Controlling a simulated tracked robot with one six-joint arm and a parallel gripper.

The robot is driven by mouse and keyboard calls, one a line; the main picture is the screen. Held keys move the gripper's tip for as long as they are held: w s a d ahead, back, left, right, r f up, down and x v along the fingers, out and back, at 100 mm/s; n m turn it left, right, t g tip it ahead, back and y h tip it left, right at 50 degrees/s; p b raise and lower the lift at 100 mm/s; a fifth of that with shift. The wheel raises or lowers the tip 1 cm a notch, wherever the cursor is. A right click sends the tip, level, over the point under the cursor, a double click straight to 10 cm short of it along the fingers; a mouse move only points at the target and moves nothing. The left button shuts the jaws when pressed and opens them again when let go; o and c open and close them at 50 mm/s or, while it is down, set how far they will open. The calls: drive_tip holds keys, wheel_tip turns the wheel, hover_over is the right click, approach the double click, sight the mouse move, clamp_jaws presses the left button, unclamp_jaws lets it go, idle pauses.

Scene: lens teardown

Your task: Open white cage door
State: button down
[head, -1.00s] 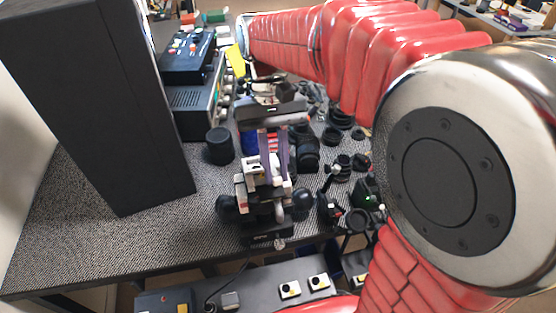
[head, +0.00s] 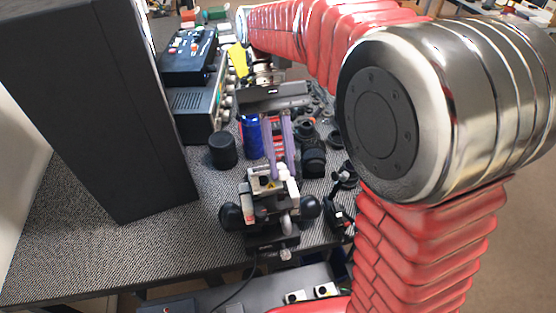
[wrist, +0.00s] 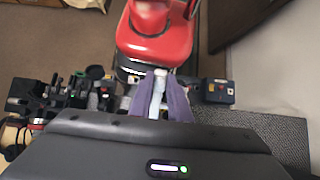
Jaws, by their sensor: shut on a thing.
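My gripper (head: 281,165) has purple fingers, which reach down from a dark bar at the middle of the head view. They are shut on a slim white piece (head: 284,177) at the top of a small white-and-grey mechanism (head: 264,204) with round black knobs at its sides. In the wrist view the same white piece (wrist: 158,92) stands between the purple fingers (wrist: 160,104). I cannot tell for sure whether this piece is the cage door, as no full cage shows. The fingers partly hide it.
A tall black cabinet (head: 95,110) stands at the left. Stacked control boxes (head: 190,58), a black cylinder (head: 222,149) and a blue can (head: 252,137) are behind the mechanism. Several black lens parts (head: 314,160) crowd the right. Bare grey table (head: 90,235) lies front left.

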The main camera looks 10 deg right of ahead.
drive_tip(key=c, duration=1.6)
unclamp_jaws()
drive_tip(key=shift+c, duration=0.2)
drive_tip(key=shift+d, duration=0.1)
drive_tip(key=s+d+f+t, duration=0.1)
drive_tip(key=s+d+t, duration=0.2)
drive_tip(key=t, duration=0.3)
drive_tip(key=s+d+f+m+t, duration=0.1)
drive_tip(key=s+d+t, duration=0.2)
drive_tip(key=d+t, duration=0.3)
drive_tip(key=shift+f+t+y, duration=0.2)
drive_tip(key=shift+t+y, duration=0.2)
drive_tip(key=shift+t, duration=0.4)
drive_tip(key=shift+c, duration=0.6)
